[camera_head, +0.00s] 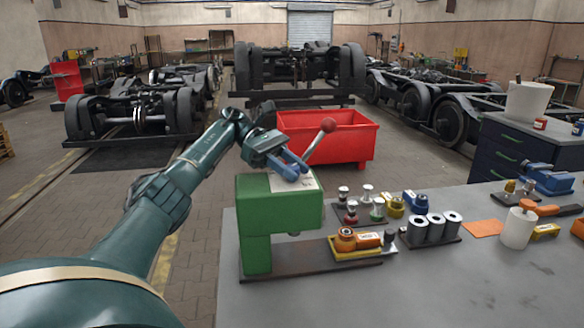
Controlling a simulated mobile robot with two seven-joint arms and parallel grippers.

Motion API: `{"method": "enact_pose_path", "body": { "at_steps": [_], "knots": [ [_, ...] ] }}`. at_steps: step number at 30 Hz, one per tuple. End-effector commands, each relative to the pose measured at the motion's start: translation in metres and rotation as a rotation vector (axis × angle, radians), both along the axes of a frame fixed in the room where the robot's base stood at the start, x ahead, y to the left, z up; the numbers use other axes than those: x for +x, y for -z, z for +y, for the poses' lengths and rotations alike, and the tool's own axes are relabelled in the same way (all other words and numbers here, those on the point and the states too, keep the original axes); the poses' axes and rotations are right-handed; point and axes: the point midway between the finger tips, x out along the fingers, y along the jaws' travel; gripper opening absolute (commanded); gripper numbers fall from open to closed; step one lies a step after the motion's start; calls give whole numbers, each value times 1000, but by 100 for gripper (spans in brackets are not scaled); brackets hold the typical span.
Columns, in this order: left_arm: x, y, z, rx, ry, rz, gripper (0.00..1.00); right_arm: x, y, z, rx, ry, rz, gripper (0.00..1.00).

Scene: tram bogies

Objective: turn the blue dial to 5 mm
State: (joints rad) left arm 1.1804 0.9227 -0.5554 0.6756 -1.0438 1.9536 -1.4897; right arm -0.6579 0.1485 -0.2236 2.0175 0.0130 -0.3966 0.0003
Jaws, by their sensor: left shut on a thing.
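A green bench press (278,200) stands on a dark base plate at the left end of the grey workbench (420,290). A lever with a red ball knob (328,125) rises from behind its top. A pale label (308,181) lies on the top face; its marks are too small to read. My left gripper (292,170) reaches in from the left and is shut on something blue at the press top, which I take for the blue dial. The fingers hide most of it, so its setting cannot be read. My right gripper is out of view.
A yellow tray (362,254) with orange parts lies by the press foot. Stamps, grey cylinders (435,229) and a white pot (518,227) stand farther right. A red bin (345,137) is behind the press. The bench front right is clear.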

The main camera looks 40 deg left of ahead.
Motion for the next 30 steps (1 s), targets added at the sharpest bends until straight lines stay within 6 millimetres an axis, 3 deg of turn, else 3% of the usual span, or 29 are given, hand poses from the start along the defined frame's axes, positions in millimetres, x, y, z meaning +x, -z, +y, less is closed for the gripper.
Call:
{"method": "enact_pose_path", "body": {
  "at_steps": [13, 14, 21, 30],
  "knots": [
    [0, 0, 1, 2, 7, 0, 9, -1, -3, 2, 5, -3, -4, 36],
    [0, 0, 1, 2, 7, 0, 34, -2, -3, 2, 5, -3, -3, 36],
    [0, 0, 0, 1, 7, 0, 54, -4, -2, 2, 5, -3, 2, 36],
    [0, -4, 0, 0, 7, -2, 54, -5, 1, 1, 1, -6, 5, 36]
  ]
}}
